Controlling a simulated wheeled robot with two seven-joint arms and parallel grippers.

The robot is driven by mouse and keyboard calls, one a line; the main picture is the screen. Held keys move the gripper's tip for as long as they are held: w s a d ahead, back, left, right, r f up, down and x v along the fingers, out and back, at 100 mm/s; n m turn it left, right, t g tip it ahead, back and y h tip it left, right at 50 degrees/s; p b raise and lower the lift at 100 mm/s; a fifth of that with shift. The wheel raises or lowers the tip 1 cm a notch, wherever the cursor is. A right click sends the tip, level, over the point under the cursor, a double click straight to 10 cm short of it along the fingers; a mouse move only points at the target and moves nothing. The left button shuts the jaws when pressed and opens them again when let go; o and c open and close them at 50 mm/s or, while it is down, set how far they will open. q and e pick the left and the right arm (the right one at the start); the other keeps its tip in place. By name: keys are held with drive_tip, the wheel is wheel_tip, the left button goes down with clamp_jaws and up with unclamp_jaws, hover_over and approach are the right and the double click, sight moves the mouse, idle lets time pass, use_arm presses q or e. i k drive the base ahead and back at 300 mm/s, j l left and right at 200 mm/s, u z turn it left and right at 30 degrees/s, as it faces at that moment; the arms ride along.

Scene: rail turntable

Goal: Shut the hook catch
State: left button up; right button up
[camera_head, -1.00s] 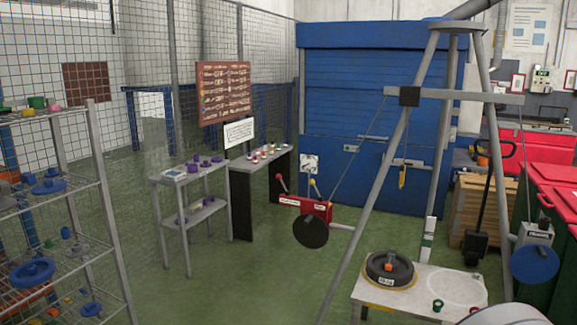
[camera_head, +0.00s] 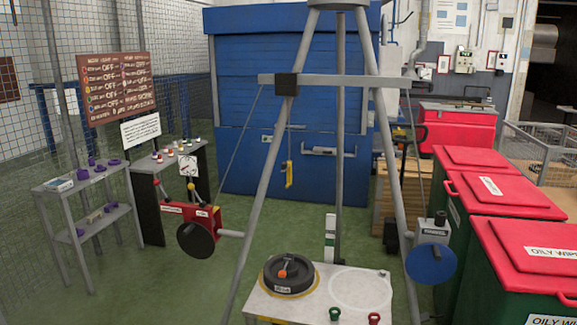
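I cannot surely pick out the hook catch. A yellow hook-like piece (camera_head: 289,174) hangs in front of the blue shutter (camera_head: 235,150), seen past the frame's legs. A grey bar-like fitting (camera_head: 328,151) is on the shutter to its right. Whether either is the catch, or stands open or shut, is too small to tell. Neither of my grippers shows in this view.
A grey tripod frame (camera_head: 263,186) with a crossbeam (camera_head: 340,80) stands ahead, around a white table (camera_head: 262,307) bearing a black round turntable (camera_head: 291,286). Red-lidded bins (camera_head: 507,188) crowd the right. Shelves (camera_head: 62,188) stand left. Green floor (camera_head: 150,290) is open at front left.

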sight(284, 165)
drive_tip(key=i, duration=0.9)
drive_tip(key=i+l, duration=0.15)
drive_tip(key=i, duration=0.7)
drive_tip(key=i+u, duration=0.1)
drive_tip(key=i, duration=0.8)
drive_tip(key=l, duration=0.1)
